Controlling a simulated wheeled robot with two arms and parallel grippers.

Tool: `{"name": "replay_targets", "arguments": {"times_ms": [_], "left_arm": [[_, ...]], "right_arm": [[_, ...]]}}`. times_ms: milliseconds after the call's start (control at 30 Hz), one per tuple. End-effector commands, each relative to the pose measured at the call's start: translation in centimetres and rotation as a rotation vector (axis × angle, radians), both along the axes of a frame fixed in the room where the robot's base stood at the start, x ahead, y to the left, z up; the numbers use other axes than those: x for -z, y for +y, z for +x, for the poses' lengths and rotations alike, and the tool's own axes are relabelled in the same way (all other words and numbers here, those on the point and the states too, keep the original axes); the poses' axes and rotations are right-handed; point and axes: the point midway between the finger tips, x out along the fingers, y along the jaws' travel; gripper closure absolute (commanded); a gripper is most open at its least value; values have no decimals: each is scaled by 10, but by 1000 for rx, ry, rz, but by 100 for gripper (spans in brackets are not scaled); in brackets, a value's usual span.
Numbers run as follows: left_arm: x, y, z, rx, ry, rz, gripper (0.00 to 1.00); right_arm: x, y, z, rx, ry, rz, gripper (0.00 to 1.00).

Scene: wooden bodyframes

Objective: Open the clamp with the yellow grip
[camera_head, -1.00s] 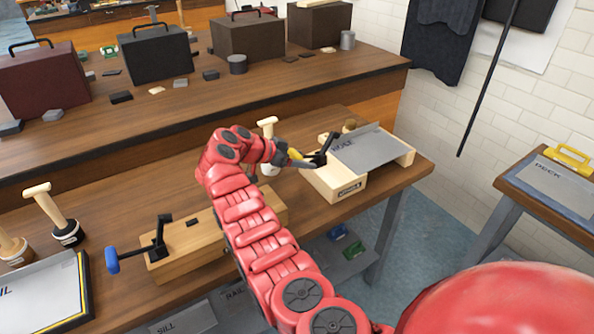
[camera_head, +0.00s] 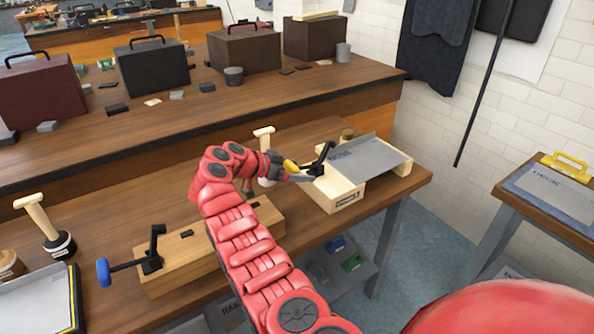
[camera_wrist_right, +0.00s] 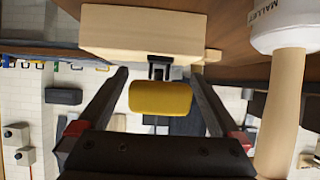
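The clamp (camera_head: 319,163) is black and sits at the left end of a pale wooden fixture with a grey plate on the bench. Its yellow grip (camera_head: 291,166) points left toward my right gripper (camera_head: 285,170). In the right wrist view, the yellow grip (camera_wrist_right: 160,99) lies between the two dark fingers of my right gripper (camera_wrist_right: 160,82), with a small gap on each side. The fingers look open around the grip, not pressed on it. A second black clamp with a blue grip (camera_head: 103,272) is on another wooden block at left. My left gripper is out of view.
A mallet (camera_head: 264,150) stands just behind my right gripper; its pale handle (camera_wrist_right: 283,110) is close to the right finger in the wrist view. Another mallet (camera_head: 50,225) stands at left. The grey plate (camera_head: 370,158) lies right of the clamp. A side table (camera_head: 560,215) is at right.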

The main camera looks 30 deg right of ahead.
Motion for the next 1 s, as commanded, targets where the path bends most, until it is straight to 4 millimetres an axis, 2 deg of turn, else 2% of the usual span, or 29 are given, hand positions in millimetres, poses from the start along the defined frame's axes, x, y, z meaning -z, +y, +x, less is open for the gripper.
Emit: {"name": "replay_targets", "arguments": {"times_ms": [167, 267, 767, 1000], "left_arm": [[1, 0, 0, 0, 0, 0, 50], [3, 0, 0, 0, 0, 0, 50], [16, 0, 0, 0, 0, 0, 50], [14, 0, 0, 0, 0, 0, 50]], "right_arm": [[-3, 5, 0, 0, -1, 0, 0], [-9, 17, 0, -1, -3, 0, 0], [-73, 132, -4, -4, 0, -1, 0], [-81, 148, -4, -1, 0, 1, 0]]}}
